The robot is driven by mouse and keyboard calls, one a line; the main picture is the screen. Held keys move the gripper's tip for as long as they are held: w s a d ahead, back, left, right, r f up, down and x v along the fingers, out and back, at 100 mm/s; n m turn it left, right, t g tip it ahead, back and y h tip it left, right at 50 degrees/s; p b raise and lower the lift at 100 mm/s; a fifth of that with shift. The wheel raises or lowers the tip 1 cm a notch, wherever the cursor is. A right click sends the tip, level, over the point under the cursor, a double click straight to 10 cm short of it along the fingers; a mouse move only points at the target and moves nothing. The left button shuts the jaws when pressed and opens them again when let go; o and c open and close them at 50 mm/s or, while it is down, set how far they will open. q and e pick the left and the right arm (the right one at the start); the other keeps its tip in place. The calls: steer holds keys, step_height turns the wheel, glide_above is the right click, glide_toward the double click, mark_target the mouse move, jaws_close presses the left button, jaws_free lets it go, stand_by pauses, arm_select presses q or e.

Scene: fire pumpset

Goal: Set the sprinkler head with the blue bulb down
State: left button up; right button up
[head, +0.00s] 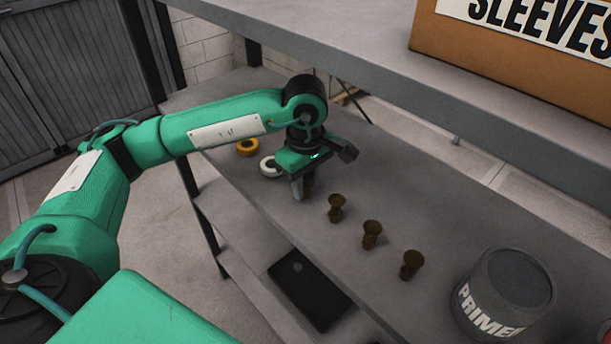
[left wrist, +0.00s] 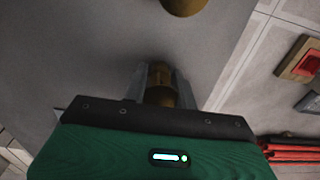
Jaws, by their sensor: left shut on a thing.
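My left gripper (head: 302,190) points down at the shelf, its fingers shut on a brassy sprinkler head (left wrist: 160,90). In the head view the fingers mostly hide that head, so I cannot tell its bulb colour or whether its base touches the shelf. Three more brown-brass sprinkler heads stand upright in a row to the right: a near one (head: 336,207), a middle one (head: 372,235) and a far-right one (head: 411,264). Their bulb colours are too dark to tell. Part of another brassy piece (left wrist: 184,5) shows at the top of the left wrist view. My right gripper is not in view.
A yellow ring roll (head: 248,147) and a white one (head: 269,167) lie left of the gripper on the grey shelf (head: 440,225). A PRIMER can (head: 500,300) stands at right. An upper shelf (head: 380,75) overhangs, bearing a SLEEVES box (head: 430,32). A dark flat panel (head: 312,292) lies lower down.

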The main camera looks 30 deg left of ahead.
arm_select(q)
steer(key=shift+d+f, duration=0.1)
steer(key=shift+f, duration=0.05)
steer(key=shift+f+b, duration=0.2)
steer(key=shift+b, duration=0.2)
steer(key=o, duration=1)
steer(key=shift+r, duration=0.1)
steer(key=shift+r, duration=0.15)
step_height(320, 180, up, 6)
steer(key=shift+r+b, duration=0.1)
steer(key=shift+b, duration=1.1)
steer(key=shift+r, duration=0.65)
